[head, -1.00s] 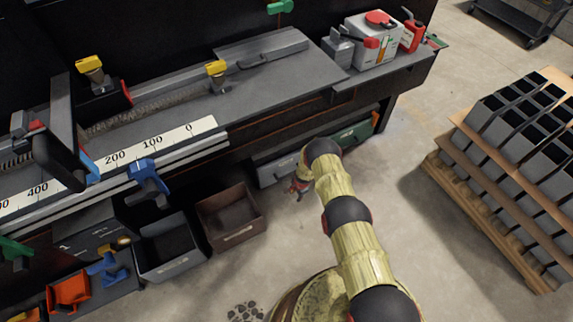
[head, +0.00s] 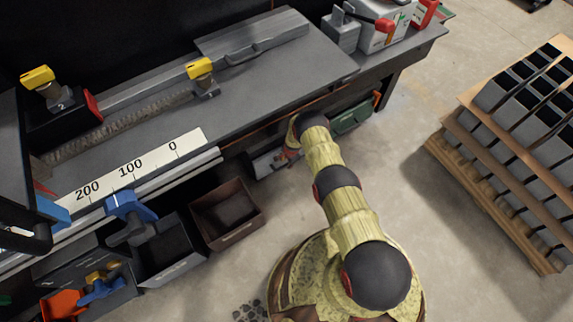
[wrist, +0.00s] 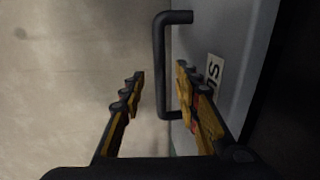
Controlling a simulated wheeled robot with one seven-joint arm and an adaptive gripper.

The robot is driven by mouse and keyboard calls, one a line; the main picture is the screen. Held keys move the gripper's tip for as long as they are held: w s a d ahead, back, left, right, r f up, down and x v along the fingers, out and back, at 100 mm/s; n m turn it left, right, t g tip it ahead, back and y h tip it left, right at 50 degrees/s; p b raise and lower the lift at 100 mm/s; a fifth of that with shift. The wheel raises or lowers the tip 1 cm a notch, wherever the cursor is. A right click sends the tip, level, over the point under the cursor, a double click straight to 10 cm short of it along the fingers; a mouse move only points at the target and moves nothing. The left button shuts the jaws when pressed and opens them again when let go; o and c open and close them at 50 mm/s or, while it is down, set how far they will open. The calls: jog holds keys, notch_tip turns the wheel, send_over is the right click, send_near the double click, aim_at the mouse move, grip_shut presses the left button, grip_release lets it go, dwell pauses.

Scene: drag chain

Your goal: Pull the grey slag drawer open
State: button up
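The grey slag drawer (wrist: 228,50) fills the right of the wrist view, with part of a white label reading "S…". Its black bar handle (wrist: 160,60) stands out from the front. My gripper (wrist: 161,75) is open, with one finger on each side of the handle's long bar in the picture. A gap shows between the bar and the left finger; I cannot tell whether the right finger touches anything. In the head view the drawer (head: 266,165) lies low under the bench, partly hidden by my arm. My gripper (head: 288,155) is there at its front, small and unclear.
An open brown bin (head: 228,215) and a dark grey bin (head: 165,250) stand on the floor left of the drawer. A green case (head: 352,117) sits under the bench to the right. A loaded pallet (head: 490,205) stands at right. Concrete floor before the drawer is clear.

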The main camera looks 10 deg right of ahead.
jog(key=shift+w+a+f+b, duration=0.15)
jog(key=shift+f+b, duration=0.1)
jog(key=shift+f, duration=0.35)
jog(key=shift+w+d+f+b, duration=0.1)
jog(key=shift+w+f+b, duration=0.1)
jog(key=shift+f, duration=0.4)
jog(key=shift+s, duration=0.1)
jog(key=shift+c, duration=0.9)
grip_shut()
